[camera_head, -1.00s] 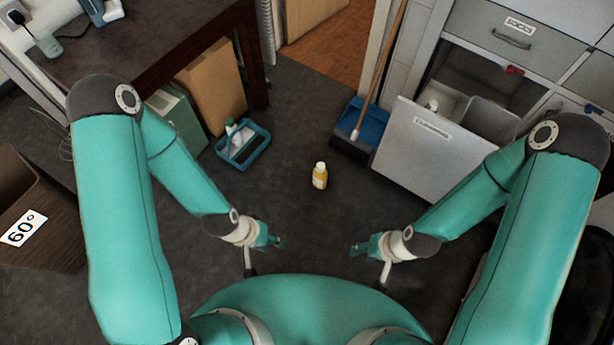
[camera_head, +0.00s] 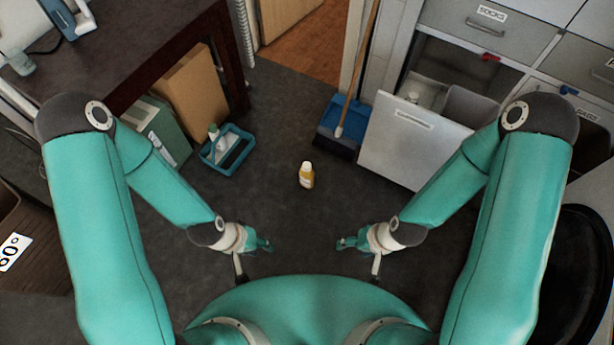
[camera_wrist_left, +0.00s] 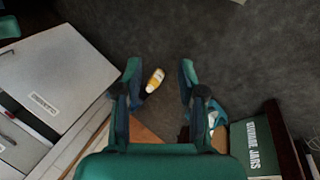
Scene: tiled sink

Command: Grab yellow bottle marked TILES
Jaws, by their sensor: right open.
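My right gripper (camera_head: 357,261) is open and empty, nearer to me and to the bottle's right. In the left wrist view the bottle (camera_wrist_left: 154,81) appears in the gap between the open fingers of my left gripper (camera_wrist_left: 159,78), beyond them and not touched.
A blue tray (camera_head: 228,150) holding a bottle lies left of the yellow bottle. A blue dustpan and a broom (camera_head: 340,135) stand behind it. An open grey drawer (camera_head: 412,145) juts out at the right. The floor around the bottle is clear.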

